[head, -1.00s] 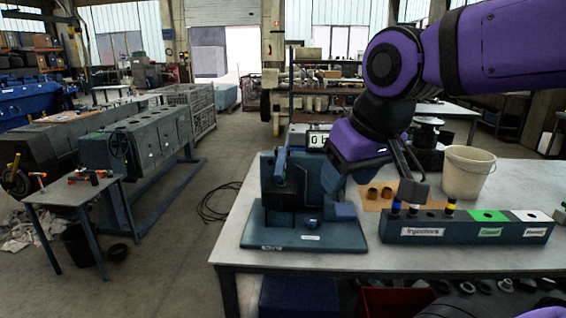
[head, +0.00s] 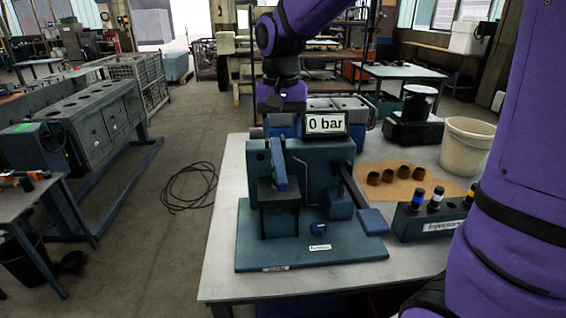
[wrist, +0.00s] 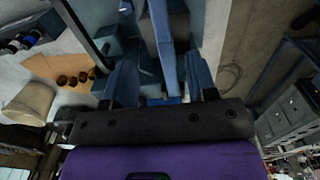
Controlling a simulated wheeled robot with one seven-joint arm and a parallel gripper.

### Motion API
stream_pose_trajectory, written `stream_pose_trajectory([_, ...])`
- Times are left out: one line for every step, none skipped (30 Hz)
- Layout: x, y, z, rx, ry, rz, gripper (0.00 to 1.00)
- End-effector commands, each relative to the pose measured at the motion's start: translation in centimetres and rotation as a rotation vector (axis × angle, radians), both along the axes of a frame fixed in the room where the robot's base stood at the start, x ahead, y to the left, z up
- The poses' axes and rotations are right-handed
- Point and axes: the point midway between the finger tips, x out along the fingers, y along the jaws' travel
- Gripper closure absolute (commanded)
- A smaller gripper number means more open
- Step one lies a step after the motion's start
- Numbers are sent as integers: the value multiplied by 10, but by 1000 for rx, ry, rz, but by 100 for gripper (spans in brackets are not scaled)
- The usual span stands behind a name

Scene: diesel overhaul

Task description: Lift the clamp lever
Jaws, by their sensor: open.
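The clamp lever (head: 278,165) is a slanted blue bar standing up on the test stand (head: 320,252), in front of its upright back plate. My gripper (head: 281,122) is behind and above the lever in the head view, its fingers partly hidden by the stand. In the wrist view, the open fingers of my gripper (wrist: 162,88) stand on either side of a long blue bar, which looks like the clamp lever (wrist: 164,40). I cannot tell whether either finger touches it.
A display reading 0 bar (head: 326,124) stands behind the plate. A black arm with a blue pad (head: 372,221) sticks out at the right of the stand. Several brown cups (head: 388,175), an injector rack (head: 412,222) and a white bucket (head: 466,145) are farther right.

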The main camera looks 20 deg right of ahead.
Motion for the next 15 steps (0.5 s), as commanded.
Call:
stream_pose_trajectory([1, 1, -3, 0, 3, -1, 48])
stream_pose_trajectory([1, 1, -5, -1, 3, -1, 48])
stream_pose_trajectory([1, 1, -8, 0, 3, -1, 48])
stream_pose_trajectory([1, 1, -11, 0, 3, -1, 48])
stream_pose_trajectory([1, 1, -15, -1, 4, -1, 48])
stream_pose_trajectory([0, 0, -21, -1, 4, -1, 48])
stream_pose_trajectory([0, 0, -26, -1, 4, -1, 48])
stream_pose_trajectory([0, 0, -31, 0, 5, 0, 48])
stream_pose_trajectory([0, 0, -38, 0, 5, 0, 48])
stream_pose_trajectory([0, 0, -44, -1, 7, 0, 48])
stream_pose_trajectory([0, 0, -50, 0, 5, 0, 48])
stream_pose_trajectory([0, 0, -56, 0, 5, 0, 48])
stream_pose_trajectory([0, 0, -62, 0, 5, 0, 48])
stream_pose_trajectory([0, 0, -68, -1, 7, 0, 48])
stream_pose_trajectory([0, 0, -74, -1, 4, 0, 48])
